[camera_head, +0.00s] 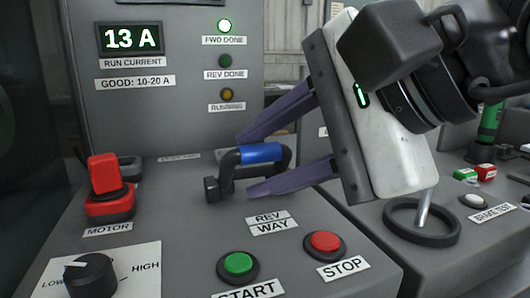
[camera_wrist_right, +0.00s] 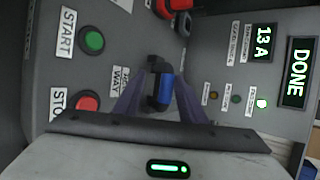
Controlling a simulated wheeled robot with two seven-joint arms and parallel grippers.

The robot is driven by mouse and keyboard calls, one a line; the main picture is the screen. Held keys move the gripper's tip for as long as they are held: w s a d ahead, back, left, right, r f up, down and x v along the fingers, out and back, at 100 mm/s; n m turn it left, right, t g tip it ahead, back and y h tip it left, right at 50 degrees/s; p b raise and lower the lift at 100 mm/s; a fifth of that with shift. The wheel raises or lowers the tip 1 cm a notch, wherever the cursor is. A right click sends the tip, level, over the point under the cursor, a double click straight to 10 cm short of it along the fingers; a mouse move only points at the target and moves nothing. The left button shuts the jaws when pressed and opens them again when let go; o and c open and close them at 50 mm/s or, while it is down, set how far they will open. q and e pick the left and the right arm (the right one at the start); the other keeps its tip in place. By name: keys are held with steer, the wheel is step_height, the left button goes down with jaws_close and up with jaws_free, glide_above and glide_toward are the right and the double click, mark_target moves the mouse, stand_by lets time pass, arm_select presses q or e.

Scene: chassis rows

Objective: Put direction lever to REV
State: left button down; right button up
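The direction lever (camera_head: 262,153) is a black U-shaped handle with a blue grip, on the grey console top behind the REV and WAY labels (camera_head: 270,222). The lever also shows in the right wrist view (camera_wrist_right: 164,89). My right gripper (camera_head: 250,163) comes in from the upper right, its two purple fingers apart, one on either side of the blue grip. In the right wrist view the fingers (camera_wrist_right: 160,92) straddle the grip, with small gaps seeming to show beside it. A label behind the lever is partly hidden and unreadable. My left gripper is out of view.
A red MOTOR switch (camera_head: 108,188) and a LOW-HIGH knob (camera_head: 90,274) are at left. Green START (camera_head: 238,265) and red STOP (camera_head: 325,243) buttons sit in front. The FWD DONE lamp (camera_head: 224,26) is lit; REV DONE (camera_head: 225,61) is dark. The display (camera_head: 131,39) reads 13 A.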

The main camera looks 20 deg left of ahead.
steer(key=shift+r, duration=0.15)
